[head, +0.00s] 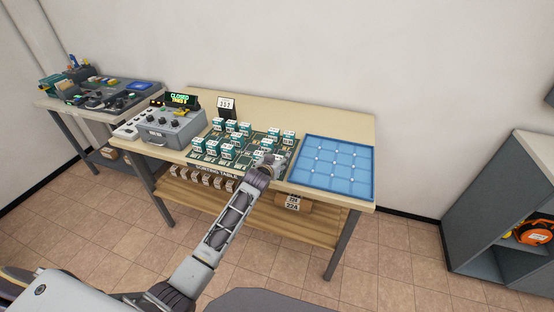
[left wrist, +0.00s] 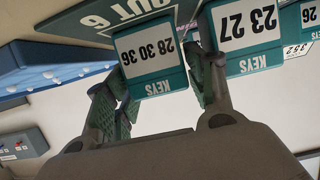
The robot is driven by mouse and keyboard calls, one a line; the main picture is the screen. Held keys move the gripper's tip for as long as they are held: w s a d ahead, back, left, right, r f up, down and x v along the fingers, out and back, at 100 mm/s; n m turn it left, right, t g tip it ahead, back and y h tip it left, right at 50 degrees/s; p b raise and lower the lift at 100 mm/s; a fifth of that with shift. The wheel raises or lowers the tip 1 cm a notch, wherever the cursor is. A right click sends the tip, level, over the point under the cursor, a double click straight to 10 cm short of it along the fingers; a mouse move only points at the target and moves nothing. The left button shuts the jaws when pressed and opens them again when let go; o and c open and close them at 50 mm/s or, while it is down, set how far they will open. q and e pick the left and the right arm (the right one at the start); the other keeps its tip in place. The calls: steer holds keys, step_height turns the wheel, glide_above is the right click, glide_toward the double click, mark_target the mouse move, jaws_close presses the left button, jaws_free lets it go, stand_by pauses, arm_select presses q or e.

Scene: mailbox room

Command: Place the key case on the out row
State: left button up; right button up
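My left gripper (head: 265,165) is at the front right part of the green sorting mat (head: 196,154). In the left wrist view, which is upside down, its two fingers (left wrist: 160,85) stand on either side of a white and teal key case (left wrist: 148,55) marked 28 30 36. Firm contact cannot be made out. A second key case (left wrist: 250,28) marked 23 27 is close beside one finger. A green label reading OUT 6 (left wrist: 118,14) shows just past the first case. My right gripper is not in view.
Several more key cases (head: 231,126) stand on the mat. A blue grid tray (head: 336,188) lies to its right, and a grey control box (head: 170,130) stands to its left. A lower shelf (head: 200,197) holds several tagged items. A grey cabinet (head: 490,230) stands at the right.

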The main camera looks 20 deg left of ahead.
arm_select(q)
steer(key=shift+r, duration=0.1)
steer(key=shift+s, duration=0.1)
steer(key=v, duration=1.2)
stand_by(0.6)
steer(key=shift+a, duration=0.1)
stand_by(0.6)
